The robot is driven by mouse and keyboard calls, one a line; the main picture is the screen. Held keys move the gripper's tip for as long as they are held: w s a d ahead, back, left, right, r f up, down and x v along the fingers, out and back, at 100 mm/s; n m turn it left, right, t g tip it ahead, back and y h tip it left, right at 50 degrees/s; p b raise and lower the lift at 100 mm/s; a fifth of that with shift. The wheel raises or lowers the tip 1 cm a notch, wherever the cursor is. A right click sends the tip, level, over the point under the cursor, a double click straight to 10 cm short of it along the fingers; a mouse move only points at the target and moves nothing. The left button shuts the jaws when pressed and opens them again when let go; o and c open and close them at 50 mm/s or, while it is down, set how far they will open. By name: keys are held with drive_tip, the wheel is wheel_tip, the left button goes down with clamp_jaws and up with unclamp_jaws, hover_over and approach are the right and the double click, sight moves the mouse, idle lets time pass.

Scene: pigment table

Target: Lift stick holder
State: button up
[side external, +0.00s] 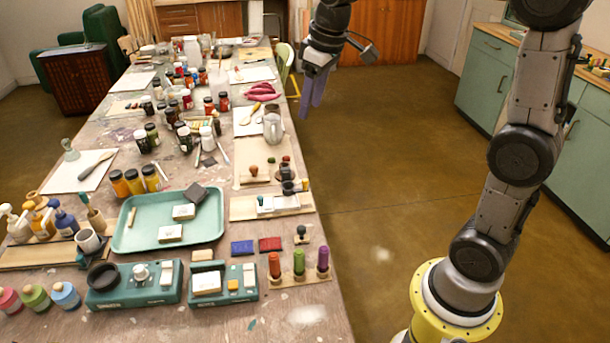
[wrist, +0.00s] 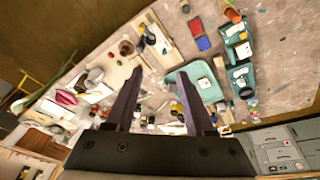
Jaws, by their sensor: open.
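A small wooden holder (side external: 302,286) with red, green and purple sticks standing in it is at the near right corner of the table in the side view; I take this as the stick holder. In the wrist view, a reddish upright piece at the top edge (wrist: 232,15) seems to be part of it; the rest is cut off. My gripper (side external: 312,98) is open and empty, with its two purple-grey fingers pointing down. It hangs high, well behind the holder and near the table's right edge. The wrist view shows the two fingers apart (wrist: 158,82).
Left of the holder are red (side external: 270,244) and blue pads and two green scales (side external: 135,298). A teal tray (side external: 122,238) lies behind the scales. Jars crowd the middle of the table. A metal jug (side external: 272,128) stands by the right edge. Floor right of the table is clear.

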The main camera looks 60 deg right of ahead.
drive_tip(key=w+d+f+g, duration=0.2)
drive_tip(key=w+d+f, duration=0.3)
drive_tip(key=w+f, duration=0.25)
drive_tip(key=m+g, duration=0.1)
approach(305, 180)
drive_tip(key=shift+y, duration=0.3)
drive_tip(key=f, duration=0.8)
drive_tip(key=shift+d+f, duration=0.2)
drive_tip(key=shift+d, duration=0.1)
